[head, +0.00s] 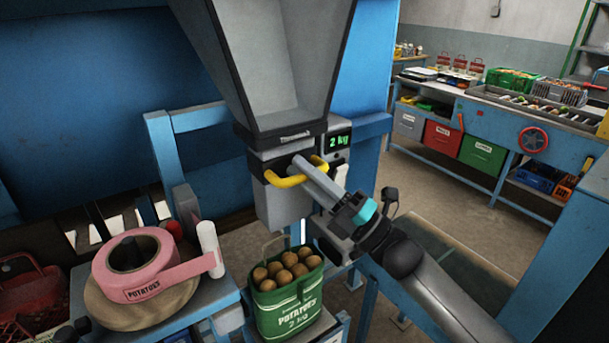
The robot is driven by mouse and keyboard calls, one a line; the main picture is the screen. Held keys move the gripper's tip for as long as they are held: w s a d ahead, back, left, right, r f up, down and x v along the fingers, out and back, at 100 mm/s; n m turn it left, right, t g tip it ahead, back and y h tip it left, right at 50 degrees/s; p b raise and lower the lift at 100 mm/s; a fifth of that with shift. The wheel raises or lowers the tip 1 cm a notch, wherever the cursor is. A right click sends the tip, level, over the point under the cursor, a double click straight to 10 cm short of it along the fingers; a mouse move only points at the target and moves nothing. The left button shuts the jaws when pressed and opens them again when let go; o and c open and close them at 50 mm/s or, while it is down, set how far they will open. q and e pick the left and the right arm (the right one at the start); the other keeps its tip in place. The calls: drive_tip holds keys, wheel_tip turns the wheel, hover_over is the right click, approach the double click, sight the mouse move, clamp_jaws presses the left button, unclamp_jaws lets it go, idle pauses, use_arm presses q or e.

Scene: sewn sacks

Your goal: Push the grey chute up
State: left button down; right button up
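The grey chute (281,208) hangs below a wide grey hopper (280,60) in the head view. A curved yellow handle (285,181) sticks out from its front. My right gripper (305,168) reaches in from the lower right, and its fingers lie across the handle's right part. They look closed together on it, with part of the handle hidden behind them. Below the chute stands an open green potato sack (288,316) full of potatoes, its mouth a little under the chute's lower end. My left gripper is not in view.
A green display (339,140) reading 2 kg sits right of the chute. A pink tape roll (135,268) lies on a round wooden disc at the left. Blue frame posts stand around. A workbench with coloured bins (483,151) is at the back right.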

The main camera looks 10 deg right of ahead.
drive_tip(key=shift+o, duration=0.7)
drive_tip(key=shift+r, duration=0.35)
drive_tip(key=shift+f, duration=0.1)
drive_tip(key=shift+f, duration=0.15)
drive_tip(key=shift+s+d+f, duration=0.15)
drive_tip(key=shift+s+f, duration=0.05)
drive_tip(key=shift+f, duration=0.1)
drive_tip(key=b+v, duration=0.5)
drive_tip(key=v, duration=0.9)
drive_tip(key=shift+s+d, duration=0.2)
drive_tip(key=shift+d, duration=0.05)
